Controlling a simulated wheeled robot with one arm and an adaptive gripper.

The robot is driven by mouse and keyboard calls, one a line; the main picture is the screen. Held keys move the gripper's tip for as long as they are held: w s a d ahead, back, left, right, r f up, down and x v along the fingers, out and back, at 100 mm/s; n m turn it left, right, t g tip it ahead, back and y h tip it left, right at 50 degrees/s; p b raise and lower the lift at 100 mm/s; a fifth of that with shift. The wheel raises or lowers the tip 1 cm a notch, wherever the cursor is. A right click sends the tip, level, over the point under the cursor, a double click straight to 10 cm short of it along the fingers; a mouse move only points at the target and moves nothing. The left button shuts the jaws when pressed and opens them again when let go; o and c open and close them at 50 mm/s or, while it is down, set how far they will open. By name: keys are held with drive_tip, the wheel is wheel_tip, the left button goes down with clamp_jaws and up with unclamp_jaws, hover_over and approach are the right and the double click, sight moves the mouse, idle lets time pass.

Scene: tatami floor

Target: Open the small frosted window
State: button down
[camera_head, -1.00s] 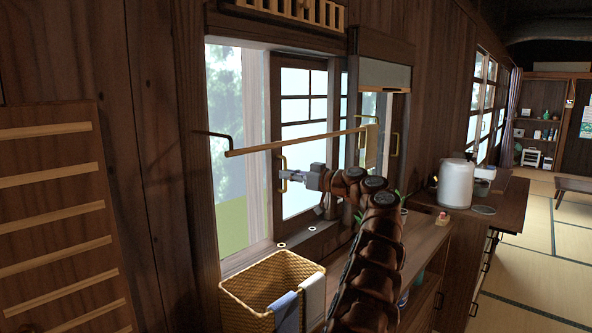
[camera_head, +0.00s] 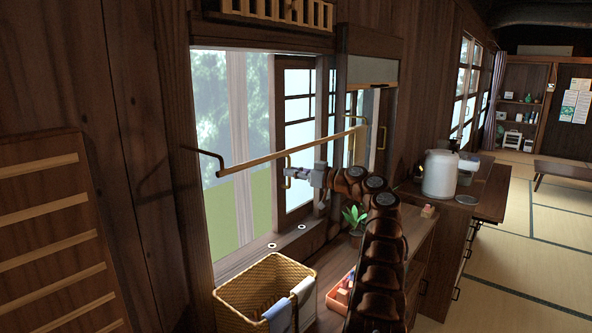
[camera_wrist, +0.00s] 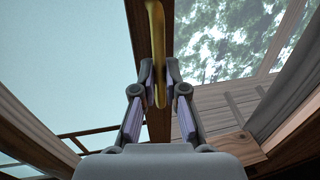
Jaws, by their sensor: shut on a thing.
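The small frosted window (camera_head: 299,128) is a sliding sash with a dark wooden frame and pale panes. It stands at the right part of the window opening, with a wide gap to its left showing trees and grass. A brass handle (camera_head: 287,172) is on its left stile. My gripper (camera_head: 290,174) is shut on this handle. In the wrist view, the handle (camera_wrist: 157,50) runs upright between the fingertips of my gripper (camera_wrist: 159,88).
A wooden rail (camera_head: 290,152) on brackets runs across the front of the window, just above my gripper. A wicker basket (camera_head: 240,302) with cloths stands below. A potted plant (camera_head: 355,217) and a red tray (camera_head: 338,296) are near my arm. A white canister (camera_head: 439,174) stands on the counter at right.

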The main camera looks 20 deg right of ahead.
idle(0.4)
drive_tip(key=c, duration=1.5)
unclamp_jaws()
drive_tip(key=shift+d, duration=0.1)
drive_tip(key=shift+s+d, duration=0.1)
drive_tip(key=v, duration=1.1)
drive_tip(key=shift+s+d, duration=0.15)
drive_tip(key=shift+s, duration=0.15)
drive_tip(key=shift+o, duration=0.4)
